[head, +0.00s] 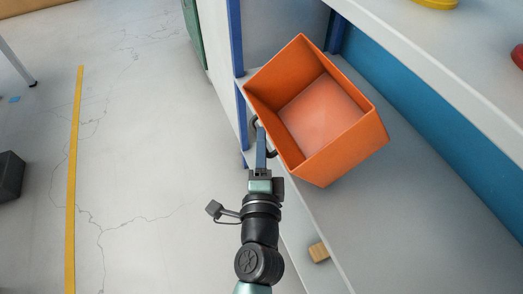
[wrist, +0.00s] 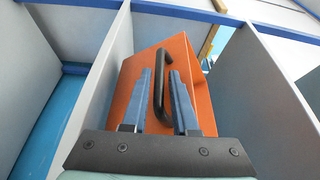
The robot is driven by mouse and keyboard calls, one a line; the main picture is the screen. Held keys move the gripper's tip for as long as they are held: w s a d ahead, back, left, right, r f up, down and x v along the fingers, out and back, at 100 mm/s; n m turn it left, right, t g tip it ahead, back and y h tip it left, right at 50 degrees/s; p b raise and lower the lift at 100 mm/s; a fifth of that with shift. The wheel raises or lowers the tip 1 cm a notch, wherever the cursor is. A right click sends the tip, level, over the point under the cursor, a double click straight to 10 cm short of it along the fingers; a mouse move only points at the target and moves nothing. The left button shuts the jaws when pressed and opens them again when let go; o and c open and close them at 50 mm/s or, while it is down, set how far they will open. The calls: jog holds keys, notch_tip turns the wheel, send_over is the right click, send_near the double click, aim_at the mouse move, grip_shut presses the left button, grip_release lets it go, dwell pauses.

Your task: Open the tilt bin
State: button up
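The tilt bin (head: 345,150) is an orange, open-topped box at a shelf unit in the head view. I see into its inside; how far it is tilted, I cannot tell. In the wrist view its orange front (wrist: 205,100) carries a black bar handle (wrist: 159,85). My gripper (head: 261,128) is at this front, in line with the handle, whose ends show on both sides of the fingers. In the wrist view the two blue fingers of my gripper (wrist: 166,80) stand apart, with part of the handle in the gap between them. Contact with the handle is not clear.
Grey divider panels (wrist: 105,75) stand on both sides of the bin. A pale shelf (head: 440,60) is at upper right, and a small wooden block (head: 319,252) lies below the bin.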

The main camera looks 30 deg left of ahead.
jog(key=b+v, duration=0.3)
jog(key=v, duration=0.9)
jog(key=shift+s+d, duration=0.15)
jog(key=shift+s, duration=0.15)
jog(key=shift+f, duration=0.1)
